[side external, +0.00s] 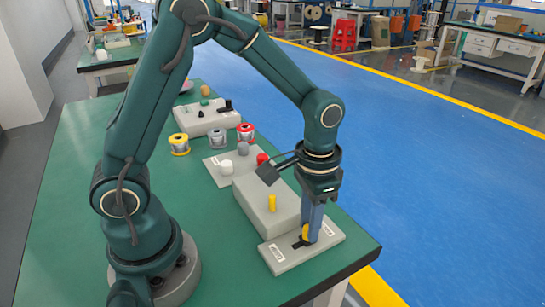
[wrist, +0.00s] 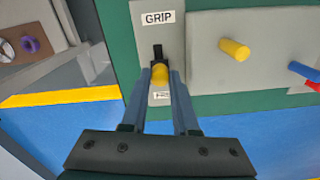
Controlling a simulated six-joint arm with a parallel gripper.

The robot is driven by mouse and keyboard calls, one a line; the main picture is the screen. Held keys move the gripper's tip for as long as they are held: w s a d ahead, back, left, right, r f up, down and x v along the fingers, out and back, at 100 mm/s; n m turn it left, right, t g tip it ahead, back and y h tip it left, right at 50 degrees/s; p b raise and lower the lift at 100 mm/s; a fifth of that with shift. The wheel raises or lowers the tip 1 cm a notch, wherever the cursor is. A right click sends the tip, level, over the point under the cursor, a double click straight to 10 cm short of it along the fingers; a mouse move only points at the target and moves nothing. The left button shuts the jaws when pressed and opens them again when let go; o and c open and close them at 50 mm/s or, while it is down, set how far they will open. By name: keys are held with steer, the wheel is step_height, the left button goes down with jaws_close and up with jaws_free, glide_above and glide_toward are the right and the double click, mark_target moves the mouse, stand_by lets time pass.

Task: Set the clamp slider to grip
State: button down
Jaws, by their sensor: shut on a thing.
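The clamp slider has a yellow knob (wrist: 160,76) on a flat grey plate (side external: 284,262). A black slot (wrist: 157,51) shows above the knob in the wrist view, leading toward the GRIP label (wrist: 158,18). A second label (wrist: 160,97) lies at the other end, partly hidden and hard to read. The knob sits nearer this second label than GRIP. My gripper (side external: 308,238) points down over the plate near the table corner. Its two blue fingers are shut on the yellow knob, one on each side; they also show in the wrist view (wrist: 160,82).
A grey block with a yellow peg (side external: 272,203) stands right beside the plate. Beyond it are a plate with round knobs (side external: 228,165), several wire spools (side external: 180,144) and another grey block (side external: 200,119). The green table (side external: 215,262) ends close to the slider plate.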

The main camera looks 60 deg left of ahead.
mark_target(294, 247)
steer(key=shift+s, duration=1.6)
steer(key=c, duration=0.9)
jaws_free()
steer(key=shift+c, duration=0.2)
steer(key=shift+r, duration=0.1)
steer(key=shift+r, duration=2.5)
